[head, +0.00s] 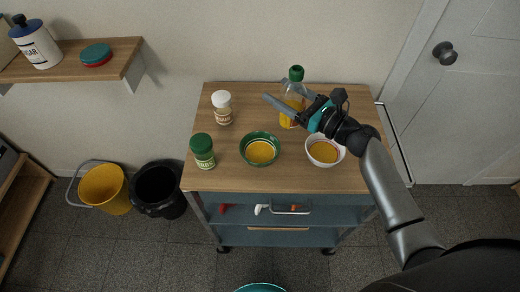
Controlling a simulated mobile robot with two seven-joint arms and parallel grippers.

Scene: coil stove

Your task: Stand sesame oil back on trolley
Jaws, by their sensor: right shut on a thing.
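The sesame oil (294,97) is a clear bottle with a green cap and amber oil. It stands upright at the back of the wooden trolley top (235,178), and seems to touch the wood, though its base is partly hidden. My right gripper (292,104) reaches in from the right and is shut on the bottle. The fingers cover part of the bottle's body. My left gripper is not in view.
A green bowl (260,134) and a white bowl (311,145) with yellow contents stand in front of the bottle. A white-capped jar (222,108) and a green-capped jar (203,152) stand left. A door (478,90) is right.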

